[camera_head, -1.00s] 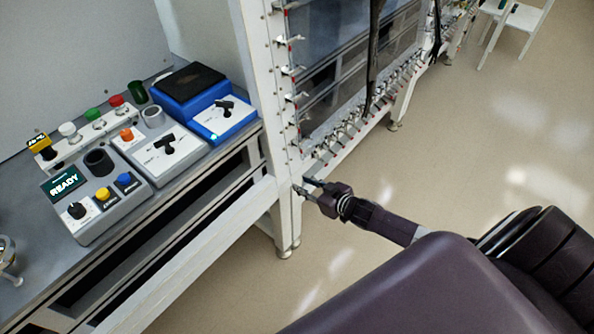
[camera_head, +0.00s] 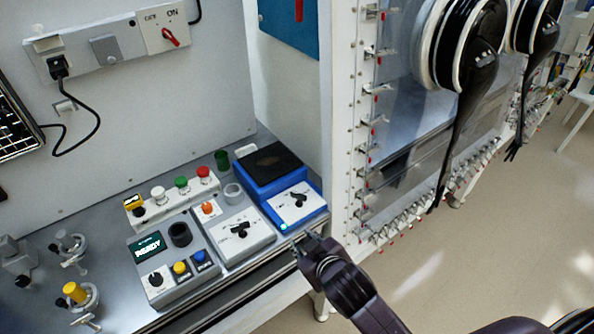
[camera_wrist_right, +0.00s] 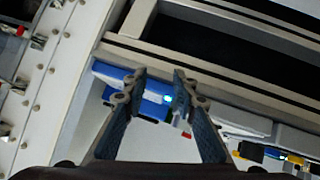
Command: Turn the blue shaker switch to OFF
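The blue shaker (camera_head: 268,172) sits on the bench at its right end, with a black top pad and a sloped white front panel. Its black switch knob (camera_head: 299,199) is on that panel, and a small cyan light glows at the panel's lower left. The knob's label is too small to read. My right gripper (camera_head: 300,244) is just in front of the bench edge, below the shaker, apart from it and empty. In the right wrist view its two fingers (camera_wrist_right: 158,82) are spread, with the blue shaker body (camera_wrist_right: 150,103) beyond them. My left gripper is not in view.
Left of the shaker stand a grey box with a black knob (camera_head: 240,230) and a control box with a READY display (camera_head: 148,247). A row of coloured buttons (camera_head: 180,186) is behind. The white glovebox frame (camera_head: 342,130) rises close on the right.

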